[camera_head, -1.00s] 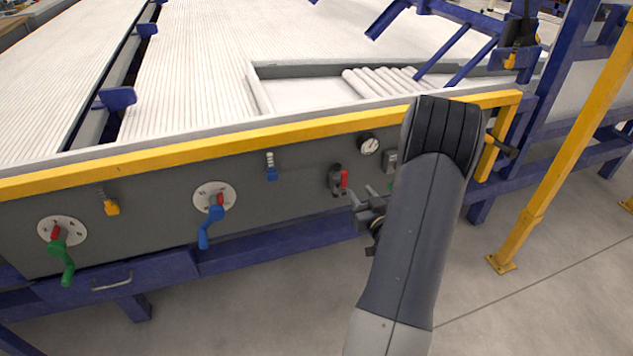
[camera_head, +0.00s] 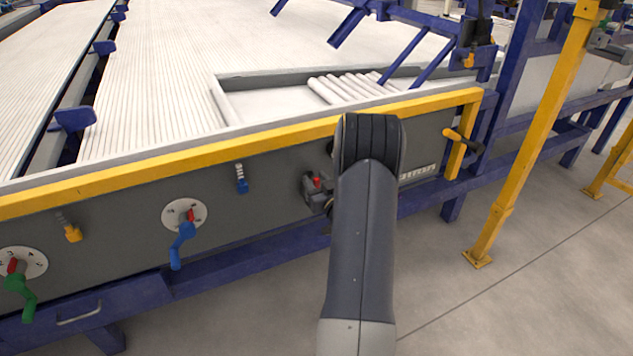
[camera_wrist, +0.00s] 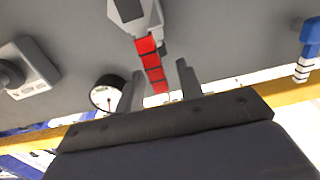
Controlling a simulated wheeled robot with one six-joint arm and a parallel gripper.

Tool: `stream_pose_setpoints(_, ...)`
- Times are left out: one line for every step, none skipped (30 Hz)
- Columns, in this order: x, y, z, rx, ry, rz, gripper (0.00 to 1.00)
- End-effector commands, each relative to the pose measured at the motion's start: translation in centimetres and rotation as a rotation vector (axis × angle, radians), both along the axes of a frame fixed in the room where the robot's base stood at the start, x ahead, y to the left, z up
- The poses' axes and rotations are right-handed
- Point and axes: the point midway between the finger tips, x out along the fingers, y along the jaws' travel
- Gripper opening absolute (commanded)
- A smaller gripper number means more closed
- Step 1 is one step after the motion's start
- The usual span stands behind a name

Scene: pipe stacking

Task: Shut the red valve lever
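The red valve lever (camera_wrist: 152,66) hangs from a grey valve body (camera_wrist: 134,14) on the panel and shows upside down in the wrist view. My gripper (camera_wrist: 160,72) has its two dark fingers apart, one on each side of the lever. I cannot tell whether either finger touches it. In the head view the red lever (camera_head: 317,182) shows only as a small patch, with my gripper (camera_head: 318,197) right at it. My arm link hides part of the panel just right of the valve.
A round gauge (camera_wrist: 105,92) and a grey box (camera_wrist: 28,68) are near the valve. The panel (camera_head: 270,205) also bears a blue lever (camera_head: 181,245), a green lever (camera_head: 22,296) and a small blue valve (camera_head: 242,180). A yellow rail (camera_head: 260,137) runs above. A yellow post (camera_head: 520,150) stands right.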

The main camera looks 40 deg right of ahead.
Motion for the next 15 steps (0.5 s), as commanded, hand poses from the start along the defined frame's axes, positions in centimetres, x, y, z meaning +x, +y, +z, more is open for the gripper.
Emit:
stream_pose_setpoints(0.11,0.00,-0.02,0.000,0.000,0.000,0.35)
stream_pose_setpoints(0.13,0.00,-0.02,0.000,0.001,0.000,0.35)
stream_pose_setpoints(0.14,-0.01,-0.02,0.000,0.001,0.000,0.35)
stream_pose_setpoints(0.14,-0.01,-0.02,0.000,0.001,0.000,0.35)
stream_pose_setpoints(0.13,-0.01,-0.02,0.000,0.001,0.000,0.35)
stream_pose_setpoints(0.12,-0.01,-0.01,0.000,0.001,0.000,0.35)
stream_pose_setpoints(0.12,-0.01,-0.01,0.000,0.001,0.000,0.35)
stream_pose_setpoints(0.12,-0.01,-0.01,0.000,0.001,0.000,0.35)
stream_pose_setpoints(0.11,-0.02,-0.01,0.000,0.001,0.000,0.31)
stream_pose_setpoints(0.11,-0.02,-0.01,0.000,0.001,0.000,0.29)
stream_pose_setpoints(0.11,-0.02,-0.01,0.000,0.001,0.000,0.26)
stream_pose_setpoints(0.10,-0.01,-0.01,0.000,0.001,0.000,0.23)
stream_pose_setpoints(0.10,-0.01,-0.01,0.000,0.001,0.000,0.21)
stream_pose_setpoints(0.10,-0.01,-0.01,0.000,0.001,0.000,0.18)
stream_pose_setpoints(0.10,-0.01,-0.01,0.000,0.001,0.000,0.15)
